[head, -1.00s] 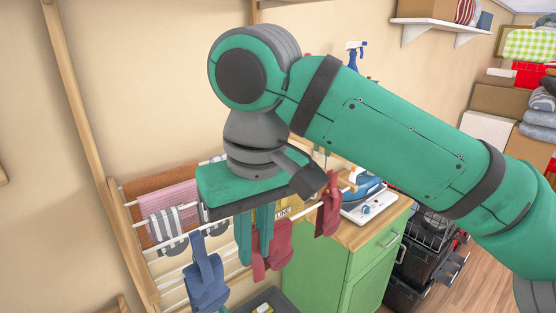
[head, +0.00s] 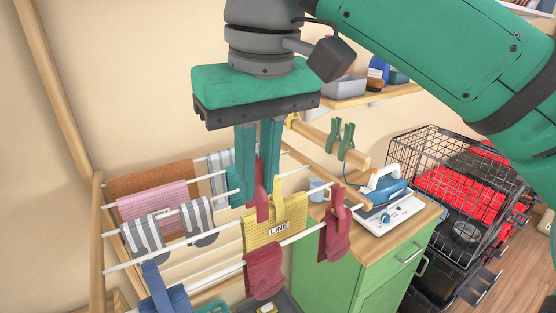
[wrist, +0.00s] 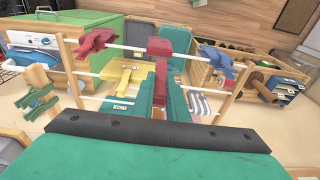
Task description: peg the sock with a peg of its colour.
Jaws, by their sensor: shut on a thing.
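My gripper (head: 260,180) points down above the drying rack, its green fingers shut on a red peg (head: 262,203). The wrist view shows the peg (wrist: 160,47) between the fingertips. A dark red sock (head: 265,272) hangs over the front rod, with no peg visible on it. In the head view the held peg is above and apart from this sock. Another red sock (head: 335,240) on the same rod, to the right, has a red peg on top. A blue sock (head: 165,302) with a blue peg hangs at the lower left.
Striped socks (head: 145,235) and cloths hang on rods to the left. Green pegs (head: 342,140) sit on a wooden bar. An iron (head: 385,190) stands on the green cabinet (head: 350,270).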

